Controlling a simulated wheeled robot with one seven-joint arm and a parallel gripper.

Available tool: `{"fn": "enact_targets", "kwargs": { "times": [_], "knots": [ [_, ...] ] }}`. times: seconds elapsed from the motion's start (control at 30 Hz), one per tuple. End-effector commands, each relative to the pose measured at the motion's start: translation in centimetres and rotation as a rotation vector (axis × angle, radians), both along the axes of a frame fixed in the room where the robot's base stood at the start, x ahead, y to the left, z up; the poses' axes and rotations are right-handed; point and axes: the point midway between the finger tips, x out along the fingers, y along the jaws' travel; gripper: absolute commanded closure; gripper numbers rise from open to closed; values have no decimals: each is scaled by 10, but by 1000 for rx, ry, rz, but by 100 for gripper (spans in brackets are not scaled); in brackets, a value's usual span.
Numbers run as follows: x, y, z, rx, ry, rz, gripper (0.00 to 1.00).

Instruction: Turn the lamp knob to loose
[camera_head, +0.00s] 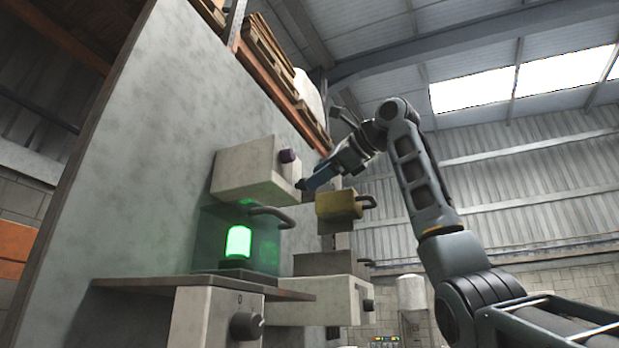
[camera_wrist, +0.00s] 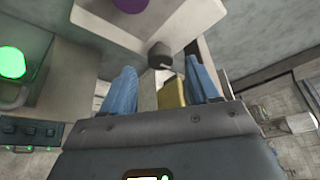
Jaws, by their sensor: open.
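A lit green lamp (camera_head: 238,242) stands inside a translucent case on a shelf; its glow also shows at the left of the wrist view (camera_wrist: 12,62). Above it is a pale box (camera_head: 240,172) with a purple knob (camera_head: 287,155) and a dark knob (camera_head: 300,184). In the wrist view, the dark knob (camera_wrist: 160,54) lies between and just beyond the blue fingertips; contact cannot be made out. My gripper (camera_head: 311,182) is open, its fingers apart (camera_wrist: 160,64), with nothing held. No label tells which knob belongs to the lamp.
Below the shelf (camera_head: 130,284), a pale box carries another dark knob (camera_head: 247,326) marked 0. A yellow box (camera_head: 338,204) with a dark handle stands behind my gripper. A handle (camera_head: 270,214) sticks out from the lamp case. A tall grey panel (camera_head: 150,120) backs the left side.

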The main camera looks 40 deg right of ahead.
Motion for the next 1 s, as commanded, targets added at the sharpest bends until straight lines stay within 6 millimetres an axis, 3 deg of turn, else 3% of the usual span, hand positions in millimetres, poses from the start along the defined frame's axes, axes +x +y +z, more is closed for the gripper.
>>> {"fn": "enact_targets", "kwargs": {
  "times": [0.23, 0.6, 1.0],
  "knots": [
    [30, 1, -6, -1, -1, 0, 40],
    [36, 1, -9, -1, -1, 0, 40],
    [36, 2, -9, -2, -1, 1, 77]
  ]
}}
